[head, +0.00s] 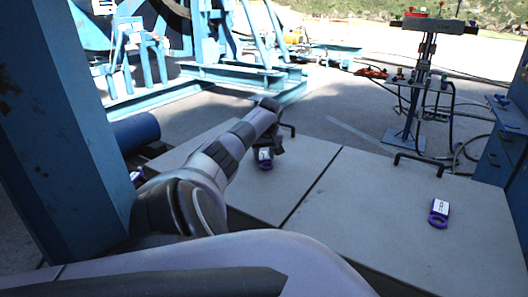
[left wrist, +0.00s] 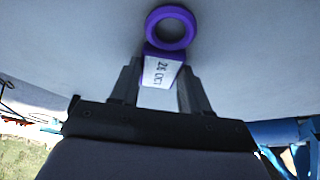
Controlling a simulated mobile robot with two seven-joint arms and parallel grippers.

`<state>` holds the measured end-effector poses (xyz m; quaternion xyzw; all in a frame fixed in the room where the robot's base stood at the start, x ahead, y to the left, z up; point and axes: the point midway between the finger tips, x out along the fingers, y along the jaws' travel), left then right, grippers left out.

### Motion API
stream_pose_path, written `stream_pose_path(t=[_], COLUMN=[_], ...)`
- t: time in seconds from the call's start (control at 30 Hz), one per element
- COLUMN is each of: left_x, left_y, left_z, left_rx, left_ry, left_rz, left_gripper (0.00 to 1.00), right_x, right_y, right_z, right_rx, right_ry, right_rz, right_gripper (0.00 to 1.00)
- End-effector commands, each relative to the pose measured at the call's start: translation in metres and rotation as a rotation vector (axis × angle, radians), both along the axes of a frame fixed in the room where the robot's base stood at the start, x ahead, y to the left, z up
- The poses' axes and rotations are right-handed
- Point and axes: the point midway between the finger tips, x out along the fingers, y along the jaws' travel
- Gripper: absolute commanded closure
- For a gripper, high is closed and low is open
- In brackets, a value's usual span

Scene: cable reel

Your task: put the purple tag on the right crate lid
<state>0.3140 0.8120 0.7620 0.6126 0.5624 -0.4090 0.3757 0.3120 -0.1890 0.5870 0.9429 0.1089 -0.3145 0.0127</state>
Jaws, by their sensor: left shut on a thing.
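My left gripper (head: 268,143) is shut on a purple tag (head: 265,164) with a white printed label, at the far part of the left crate lid (head: 235,200). In the left wrist view the tag's label (left wrist: 160,72) sits between the fingers (left wrist: 159,90), and its purple ring (left wrist: 170,28) points away from the gripper. I cannot tell whether the tag touches the lid. A second purple tag (head: 438,213) with a white label lies on the right crate lid (head: 370,215). My right gripper is not in view.
A dark gap separates the two lids. Black handles (head: 420,160) stand at their far edges. A blue post (head: 55,120) rises at left, a blue cabinet (head: 505,155) at right. Beyond are a blue reel frame (head: 235,75) and a stand (head: 415,80) with cables.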

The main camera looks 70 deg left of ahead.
Motion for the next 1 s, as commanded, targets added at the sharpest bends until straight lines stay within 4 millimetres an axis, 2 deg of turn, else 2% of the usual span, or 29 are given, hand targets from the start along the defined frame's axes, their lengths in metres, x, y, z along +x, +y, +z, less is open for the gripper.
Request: stream_pose_path(t=[0.07,0.1,0.13,0.17,0.57,0.77,1.0], left_x=[0.0,0.0,0.0,0.0,0.0,-0.002,-0.003], left_y=[0.0,0.0,0.0,0.0,0.0,-0.007,-0.022], left_z=[-0.003,-0.002,-0.002,-0.002,0.004,0.025,0.058], left_rx=[0.001,0.0,0.0,0.0,0.002,0.006,0.005], left_ry=[0.001,0.0,0.0,0.0,0.0,0.002,0.004], left_rz=[0.0,0.0,0.0,0.0,0.0,-0.001,-0.003], left_gripper=[0.84,0.41,0.31,0.29,0.29,0.29,0.29], right_x=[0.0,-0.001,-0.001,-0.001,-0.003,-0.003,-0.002], right_y=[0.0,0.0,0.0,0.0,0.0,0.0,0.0], right_z=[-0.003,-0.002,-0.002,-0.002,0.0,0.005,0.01], right_rx=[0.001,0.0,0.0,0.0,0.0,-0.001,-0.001], right_ry=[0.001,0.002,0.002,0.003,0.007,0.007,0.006], right_rz=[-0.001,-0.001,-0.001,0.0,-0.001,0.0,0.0], right_gripper=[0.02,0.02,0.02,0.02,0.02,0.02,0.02])
